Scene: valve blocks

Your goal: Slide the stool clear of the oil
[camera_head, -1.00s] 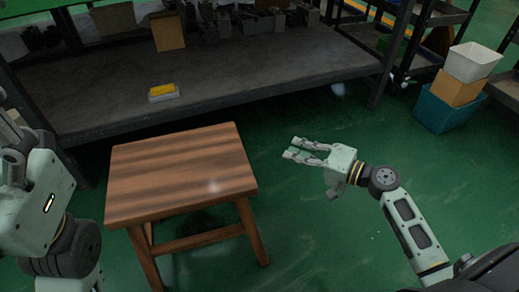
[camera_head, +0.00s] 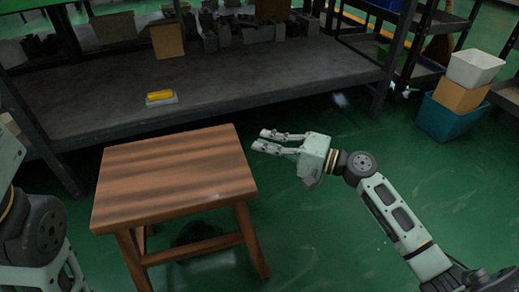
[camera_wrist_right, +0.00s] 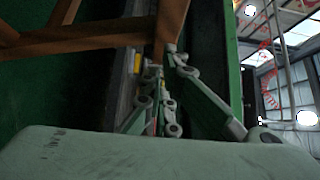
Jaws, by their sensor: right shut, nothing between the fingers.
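The wooden stool (camera_head: 175,175) stands upright on the green floor in the head view, with a striped brown seat. A dark patch (camera_head: 197,234), which looks like the oil, shows on the floor beneath the stool, partly hidden by its seat and rails. My right gripper (camera_head: 259,140) is shut and empty, just right of the seat's far right edge. I cannot tell whether it touches the stool. In the right wrist view a stool leg (camera_wrist_right: 172,22) shows near the fingertips. My left arm is at the left edge of the head view; its gripper is out of view.
A long dark workbench (camera_head: 230,85) runs behind the stool, with a yellow-topped block (camera_head: 161,97) and several grey metal parts on it. A teal bin (camera_head: 447,117) with stacked boxes stands at the right. The floor right of the stool is clear apart from my right arm.

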